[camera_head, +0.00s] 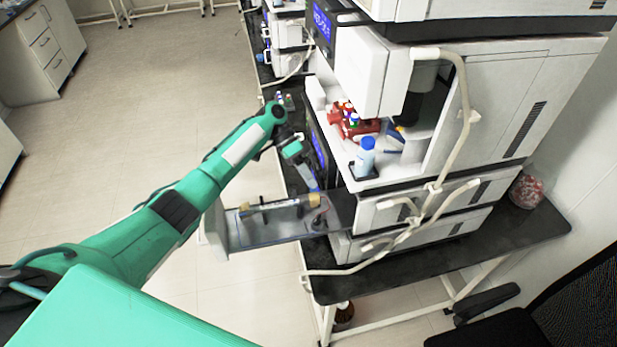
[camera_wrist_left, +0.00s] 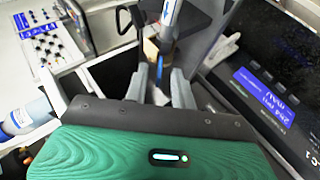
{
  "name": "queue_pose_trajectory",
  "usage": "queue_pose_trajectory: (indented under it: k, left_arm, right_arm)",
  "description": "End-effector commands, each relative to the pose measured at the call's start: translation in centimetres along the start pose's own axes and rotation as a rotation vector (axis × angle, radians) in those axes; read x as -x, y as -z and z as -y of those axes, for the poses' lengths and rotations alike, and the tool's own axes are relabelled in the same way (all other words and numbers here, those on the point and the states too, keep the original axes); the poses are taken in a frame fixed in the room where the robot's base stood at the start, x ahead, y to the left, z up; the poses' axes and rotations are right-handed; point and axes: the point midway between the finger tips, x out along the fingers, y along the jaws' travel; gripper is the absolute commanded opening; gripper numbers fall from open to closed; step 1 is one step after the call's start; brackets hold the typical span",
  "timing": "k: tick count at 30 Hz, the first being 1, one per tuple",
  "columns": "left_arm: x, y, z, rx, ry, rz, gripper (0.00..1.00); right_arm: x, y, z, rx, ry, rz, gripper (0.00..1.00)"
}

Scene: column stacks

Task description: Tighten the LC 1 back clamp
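An open, clear-sided column compartment (camera_head: 270,227) sticks out from the instrument stack in the head view. A slim column with dark and tan fittings (camera_head: 282,204) lies along it. I cannot pick out the back clamp for certain. My left gripper (camera_head: 314,187) points down at the column's end nearest the stack. In the left wrist view, the two grey fingers of my left gripper (camera_wrist_left: 162,90) stand apart, one on each side of a slim dark part with a blue section (camera_wrist_left: 168,40). I cannot tell whether they touch it. My right gripper is not in view.
The instrument stack (camera_head: 500,95) stands close on the right, with a blue-capped bottle (camera_head: 365,156) on its shelf and pale tubing down its front. A black panel with a blue display (camera_wrist_left: 262,95) is close beside the fingers. The floor on the left is clear.

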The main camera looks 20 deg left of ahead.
Motion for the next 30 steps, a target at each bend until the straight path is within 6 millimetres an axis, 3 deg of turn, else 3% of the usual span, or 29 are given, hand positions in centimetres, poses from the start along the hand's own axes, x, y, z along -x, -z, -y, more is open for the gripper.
queue_pose_trajectory:
  k: [7,11,20,24,30]
  left_arm:
    - [0.3,0.0,0.1,-0.001,0.002,-0.002,0.26]
    - [1.6,0.0,0.3,-0.002,0.004,-0.004,0.26]
    - [8.4,0.0,0.4,-0.003,0.004,-0.005,0.26]
    - [11.2,0.0,0.2,0.000,0.003,-0.003,0.26]
    - [13.2,0.0,0.1,-0.001,0.002,0.001,0.26]
  right_arm:
    - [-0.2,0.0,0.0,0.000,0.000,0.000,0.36]
    - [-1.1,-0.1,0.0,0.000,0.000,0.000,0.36]
    - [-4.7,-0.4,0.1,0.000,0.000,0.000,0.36]
    - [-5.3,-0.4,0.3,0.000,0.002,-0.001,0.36]
    - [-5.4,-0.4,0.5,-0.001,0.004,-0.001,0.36]
